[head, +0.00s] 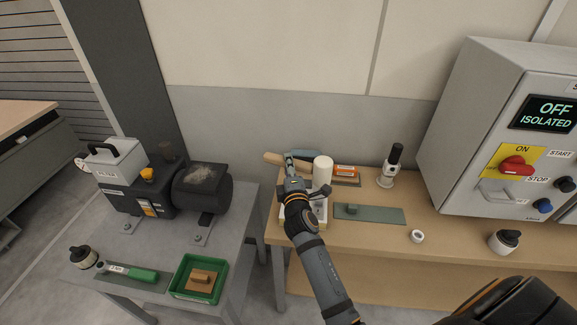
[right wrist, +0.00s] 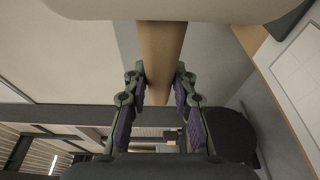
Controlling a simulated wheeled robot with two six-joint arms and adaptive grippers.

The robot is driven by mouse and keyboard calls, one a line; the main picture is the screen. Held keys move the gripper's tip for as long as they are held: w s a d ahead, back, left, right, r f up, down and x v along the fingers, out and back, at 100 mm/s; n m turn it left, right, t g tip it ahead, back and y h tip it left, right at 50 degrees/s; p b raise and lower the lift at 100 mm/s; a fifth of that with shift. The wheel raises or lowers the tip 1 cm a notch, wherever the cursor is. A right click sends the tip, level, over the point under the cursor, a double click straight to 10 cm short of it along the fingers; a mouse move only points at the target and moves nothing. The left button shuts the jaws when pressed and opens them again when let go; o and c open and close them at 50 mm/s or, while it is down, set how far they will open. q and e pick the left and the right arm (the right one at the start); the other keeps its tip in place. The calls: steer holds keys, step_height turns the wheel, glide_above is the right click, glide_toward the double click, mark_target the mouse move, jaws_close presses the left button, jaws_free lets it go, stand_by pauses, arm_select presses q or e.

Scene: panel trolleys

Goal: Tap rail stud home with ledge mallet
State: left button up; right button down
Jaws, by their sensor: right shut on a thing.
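The mallet has a pale wooden handle (head: 273,158) and a white cylindrical head (head: 322,172). It is at the back left of the wooden bench. My right gripper (head: 291,163) is shut on the handle, left of the head. In the right wrist view, the handle (right wrist: 161,55) passes between the fingers of my gripper (right wrist: 161,90), with the pale head (right wrist: 160,8) at the top edge. I cannot make out the rail stud for certain; a small grey-green block (head: 352,209) stands on a flat green plate (head: 385,215). My left gripper is out of view.
The wooden bench (head: 455,232) carries an orange box (head: 345,171), a black-topped tool (head: 390,166), a white ring (head: 417,236) and a dark-knobbed piece (head: 504,241). A grey control cabinet (head: 462,130) stands right. A grey trolley (head: 150,262) with a motor (head: 200,188) and green tray (head: 181,292) stands left.

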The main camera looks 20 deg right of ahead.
steer(key=shift+r, duration=0.95)
arm_select(q)
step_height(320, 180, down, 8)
steer(key=b, duration=1)
arm_select(e)
step_height(320, 180, down, 10)
steer(key=shift+f, duration=0.25)
steer(key=shift+r+p, duration=0.55)
steer(key=shift+p, duration=0.25)
steer(key=shift+s+f+b, duration=0.1)
steer(key=shift+f+b, duration=0.25)
steer(key=shift+f, duration=0.1)
steer(key=shift+a, duration=0.15)
step_height(320, 180, up, 12)
steer(key=p, duration=1.1)
steer(key=shift+f, duration=0.2)
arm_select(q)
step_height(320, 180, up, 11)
arm_select(e)
steer(key=shift+f, duration=0.15)
